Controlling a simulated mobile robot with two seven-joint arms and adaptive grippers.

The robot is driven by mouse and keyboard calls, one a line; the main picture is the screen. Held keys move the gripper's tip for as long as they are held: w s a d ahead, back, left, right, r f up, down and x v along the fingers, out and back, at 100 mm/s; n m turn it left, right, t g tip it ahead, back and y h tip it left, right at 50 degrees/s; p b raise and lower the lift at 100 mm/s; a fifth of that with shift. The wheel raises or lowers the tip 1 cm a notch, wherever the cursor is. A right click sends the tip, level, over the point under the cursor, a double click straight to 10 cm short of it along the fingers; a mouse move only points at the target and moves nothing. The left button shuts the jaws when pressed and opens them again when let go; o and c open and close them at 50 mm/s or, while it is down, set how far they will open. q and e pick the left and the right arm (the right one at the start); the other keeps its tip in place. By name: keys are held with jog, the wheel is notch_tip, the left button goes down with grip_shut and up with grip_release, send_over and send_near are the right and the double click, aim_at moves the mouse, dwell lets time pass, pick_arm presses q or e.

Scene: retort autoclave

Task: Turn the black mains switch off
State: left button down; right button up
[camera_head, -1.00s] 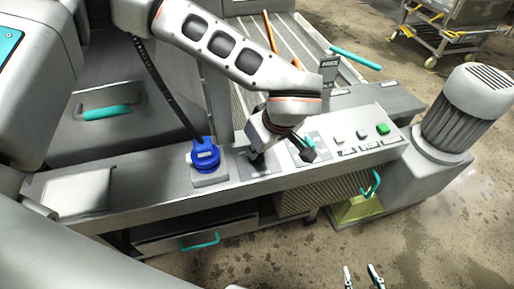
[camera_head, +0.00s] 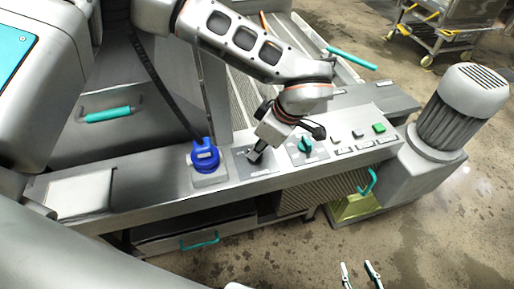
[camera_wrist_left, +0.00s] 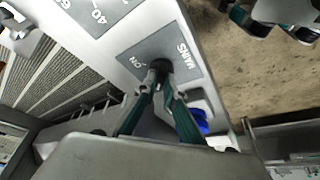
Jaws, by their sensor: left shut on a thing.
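The black mains switch (camera_wrist_left: 160,67) sits on a dark grey plate (camera_wrist_left: 140,50) marked MAINS and ON in the left wrist view. My left gripper (camera_wrist_left: 158,72) has its fingertips closed around the switch lever. In the head view, my left gripper (camera_head: 256,153) reaches down onto the same plate (camera_head: 243,167), between the blue button and the teal dial. The fingertips hide most of the switch, so its exact tilt is hard to tell. My right gripper (camera_head: 360,275) is at the bottom of the head view, its fingers apart and empty.
A blue mushroom button (camera_head: 205,155) is left of the plate, and a teal dial (camera_head: 305,145) is right of it. A green button (camera_head: 379,128) and grey buttons are further right. A motor (camera_head: 462,110) stands at the panel's right end. Floor at lower right is clear.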

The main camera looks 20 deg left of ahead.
pick_arm(q)
jog(key=c, duration=2.1)
grip_release()
jog(key=shift+c, duration=0.2)
jog(key=v, duration=1.2)
jog(key=shift+s+f, duration=0.1)
